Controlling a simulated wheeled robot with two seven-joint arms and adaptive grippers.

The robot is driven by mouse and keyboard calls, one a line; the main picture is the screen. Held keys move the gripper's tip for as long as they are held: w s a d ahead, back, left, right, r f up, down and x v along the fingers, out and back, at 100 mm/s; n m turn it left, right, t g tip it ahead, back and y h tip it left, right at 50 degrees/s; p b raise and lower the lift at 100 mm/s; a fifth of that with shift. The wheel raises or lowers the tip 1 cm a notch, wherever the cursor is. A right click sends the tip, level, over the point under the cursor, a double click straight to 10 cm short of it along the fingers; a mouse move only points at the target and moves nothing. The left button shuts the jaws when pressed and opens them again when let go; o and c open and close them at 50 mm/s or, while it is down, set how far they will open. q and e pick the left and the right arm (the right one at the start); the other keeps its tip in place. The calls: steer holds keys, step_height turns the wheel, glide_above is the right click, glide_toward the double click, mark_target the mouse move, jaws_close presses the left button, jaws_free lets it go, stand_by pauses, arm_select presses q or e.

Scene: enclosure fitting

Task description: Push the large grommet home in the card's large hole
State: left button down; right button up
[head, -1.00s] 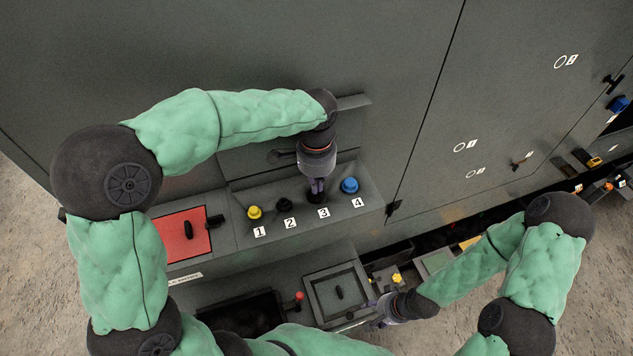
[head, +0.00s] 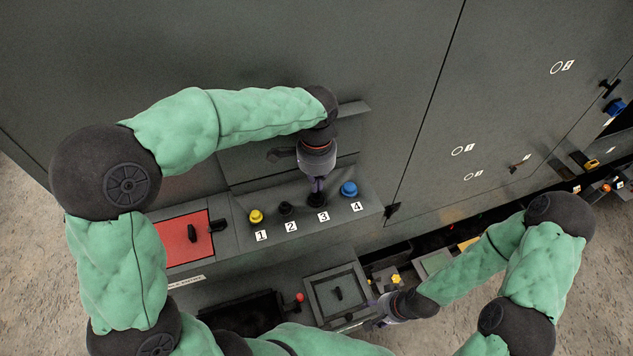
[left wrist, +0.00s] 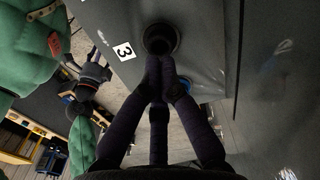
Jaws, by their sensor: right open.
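A sloped grey ledge (head: 335,220) carries fittings beside labels 1 to 4. At label 3 is a black round ring-like piece (head: 318,201), which looks like the large grommet; it shows with a dark centre in the left wrist view (left wrist: 160,38). My left gripper (head: 317,190) points down at it from above. Its fingers are together in the left wrist view (left wrist: 161,62), tips at the ring's near rim; I cannot tell how deep the ring sits. My right gripper (head: 374,312) is open, low beside a grey framed panel. No separate card can be made out.
A yellow fitting (head: 256,216), a smaller black one (head: 286,208) and a blue one (head: 349,189) stand along the ledge. A red panel (head: 180,241) with a black handle lies left. A framed panel (head: 338,295) is below. The cabinet wall (head: 400,80) rises behind.

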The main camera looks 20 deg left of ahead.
mark_target(317, 196)
arm_select(q)
step_height(317, 196, up, 12)
steer(key=shift+f, duration=0.15)
stand_by(0.3)
